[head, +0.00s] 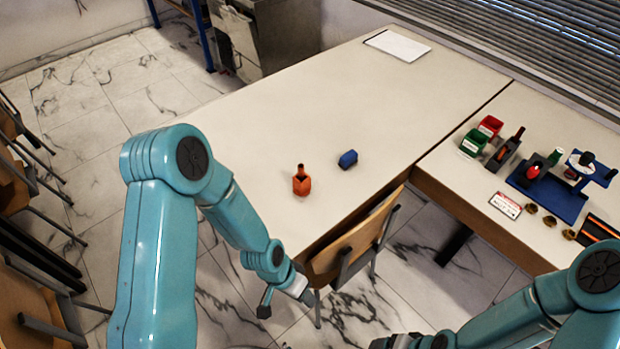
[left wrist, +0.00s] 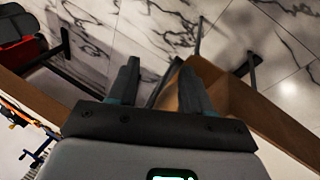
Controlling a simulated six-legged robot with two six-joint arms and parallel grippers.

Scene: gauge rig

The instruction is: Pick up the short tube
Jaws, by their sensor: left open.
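No piece is plainly a short tube. Candidates are several small brass-coloured round pieces (head: 549,221) on the right table; whether they are hollow is too small to tell. An orange holder (head: 301,186) with a dark-necked piece upright in it and a blue block (head: 348,159) stand apart on the left table. My left gripper (left wrist: 158,82) is open, with nothing between its fingers; beyond them are floor and wood. In the head view my left arm's end hangs low by the table's front edge, away from these pieces. My right gripper (head: 408,342) is partly cut off at the bottom edge.
A wooden chair (head: 352,240) stands against the left table's front edge, near my left arm. The right table holds a green bin (head: 474,142), a red bin (head: 490,126), a blue fixture (head: 548,192) and a label card (head: 505,205). Most of the left table (head: 400,100) is clear.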

